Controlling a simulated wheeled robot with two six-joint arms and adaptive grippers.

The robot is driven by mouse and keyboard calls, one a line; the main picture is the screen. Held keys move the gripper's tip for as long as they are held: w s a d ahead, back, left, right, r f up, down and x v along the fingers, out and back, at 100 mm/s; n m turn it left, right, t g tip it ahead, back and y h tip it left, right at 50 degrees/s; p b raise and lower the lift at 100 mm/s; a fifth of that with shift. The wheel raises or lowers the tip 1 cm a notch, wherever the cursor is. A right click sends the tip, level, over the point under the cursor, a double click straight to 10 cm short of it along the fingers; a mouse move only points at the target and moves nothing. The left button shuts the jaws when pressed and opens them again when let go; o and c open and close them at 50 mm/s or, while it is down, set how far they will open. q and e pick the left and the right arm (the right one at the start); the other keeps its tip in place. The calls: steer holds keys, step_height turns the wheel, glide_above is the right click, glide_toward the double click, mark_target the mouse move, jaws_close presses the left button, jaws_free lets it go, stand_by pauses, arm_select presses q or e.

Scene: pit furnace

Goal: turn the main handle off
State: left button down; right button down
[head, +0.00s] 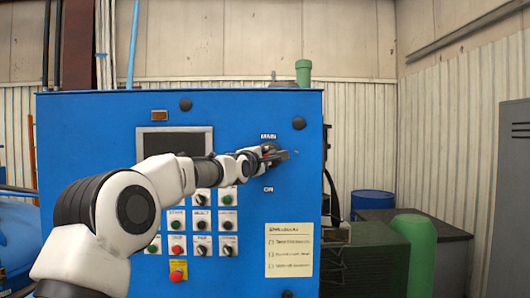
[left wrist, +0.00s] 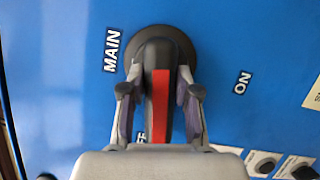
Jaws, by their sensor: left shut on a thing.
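The main handle (left wrist: 160,100) is a dark grey lever with a red stripe on a round dark base, on the blue cabinet front. My right gripper is not in view.
The blue cabinet (head: 90,130) carries a dark screen (head: 168,137), several buttons and switches, a red stop button (head: 177,275) on yellow, and a paper notice (head: 289,250). A green cylinder (head: 412,250) and a blue barrel (head: 372,200) stand right of it.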

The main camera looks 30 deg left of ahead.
arm_select(q)
steer(key=shift+r+m+g+p, duration=0.2)
steer(key=shift+m+g+p, duration=0.2)
steer(key=shift+m+p, duration=0.6)
steer(key=c, duration=0.8)
jaws_free()
steer(key=shift+d, duration=0.1)
steer(key=shift+c, duration=0.2)
steer(key=s+d, duration=0.1)
steer(key=s, duration=1)
steer(key=shift+s+d, duration=0.3)
steer(key=shift+d, duration=0.1)
steer(key=shift+s, duration=0.1)
